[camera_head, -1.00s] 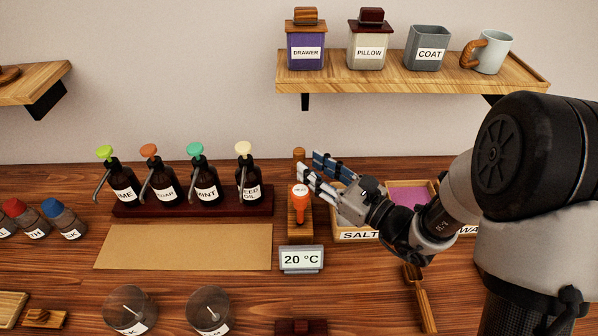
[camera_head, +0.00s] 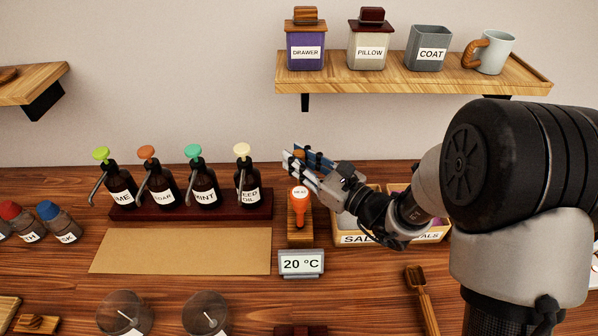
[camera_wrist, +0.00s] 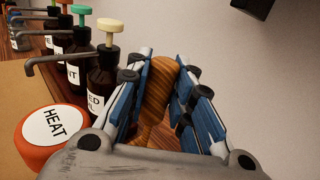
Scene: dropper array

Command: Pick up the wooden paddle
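A rounded wooden piece (camera_wrist: 158,85), which looks like the upper end of the wooden paddle, stands between my fingers in the wrist view. My gripper (camera_wrist: 167,70) is open around it, with a blue-padded finger on each side. The left pad is very close to the wood; I cannot tell if it touches. A narrow gap shows on the right lower down. In the head view my gripper (camera_head: 297,160) is just behind the orange HEAT knob (camera_head: 299,195), and the fingers mostly cover the wooden piece.
Several pump bottles stand on a dark rack (camera_head: 190,206) to the left. The 20 °C display (camera_head: 301,263) is in front. A labelled box (camera_head: 352,239) lies under my arm. A wooden scoop-like tool (camera_head: 422,298) lies front right. A wall shelf (camera_head: 400,84) hangs above.

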